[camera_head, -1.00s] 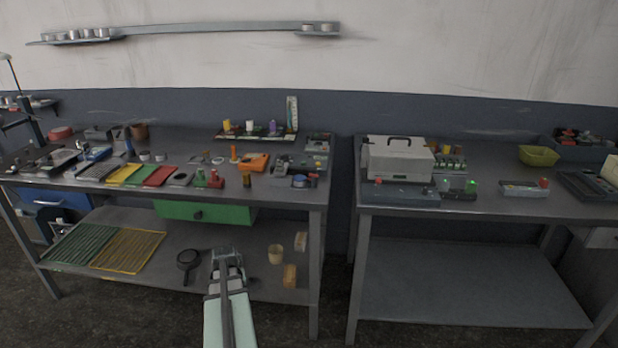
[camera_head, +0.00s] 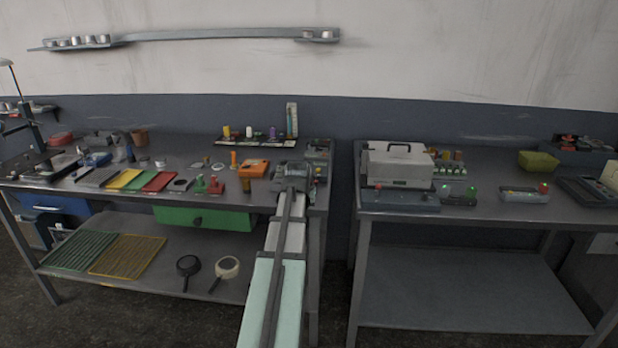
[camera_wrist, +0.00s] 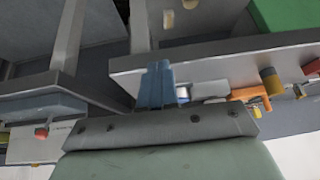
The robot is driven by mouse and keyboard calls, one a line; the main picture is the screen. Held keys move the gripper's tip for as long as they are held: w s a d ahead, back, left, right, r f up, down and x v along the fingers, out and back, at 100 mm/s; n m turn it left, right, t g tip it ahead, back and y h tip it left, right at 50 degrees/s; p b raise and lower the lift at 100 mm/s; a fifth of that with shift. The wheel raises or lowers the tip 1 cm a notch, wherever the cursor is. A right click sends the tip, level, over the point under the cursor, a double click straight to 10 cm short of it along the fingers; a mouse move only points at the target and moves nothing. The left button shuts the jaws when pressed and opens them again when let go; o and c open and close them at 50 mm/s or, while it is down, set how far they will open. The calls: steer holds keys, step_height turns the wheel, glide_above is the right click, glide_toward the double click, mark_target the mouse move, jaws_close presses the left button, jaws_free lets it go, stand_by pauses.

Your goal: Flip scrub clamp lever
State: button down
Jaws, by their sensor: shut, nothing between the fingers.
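My gripper (camera_head: 291,172) is over the right end of the left workbench (camera_head: 215,199) in the head view. In the wrist view its blue-grey fingers (camera_wrist: 156,84) are together and hold nothing, close to the bench edge. I cannot make out a clamp lever for certain. Small devices stand at this bench end, among them a grey one (camera_head: 318,150); my gripper and arm hide part of this area. In the wrist view a small blue-and-white item (camera_wrist: 203,90) is just beside the fingers.
An orange device (camera_head: 254,168) and red and green small parts (camera_head: 208,184) are left of my gripper. A green drawer (camera_head: 203,217) hangs below. A gap separates the right workbench (camera_head: 470,208), which carries a white case (camera_head: 398,163).

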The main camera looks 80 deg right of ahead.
steer(key=s+d+r+h, duration=0.1)
steer(key=d+r, duration=0.3)
steer(key=r, duration=0.3)
steer(key=s+d+r+h, duration=0.1)
steer(key=d+r, duration=0.3)
steer(key=r, duration=0.3)
steer(key=shift+m+h, duration=0.4)
steer(key=shift+d+f, duration=0.1)
steer(key=shift+d, duration=0.05)
steer(key=x, duration=0.4)
steer(key=a+f+x, duration=0.1)
steer(key=x, duration=0.6)
steer(key=shift+w+f, duration=0.15)
steer(key=shift+f, duration=0.95)
steer(key=shift+w, duration=0.1)
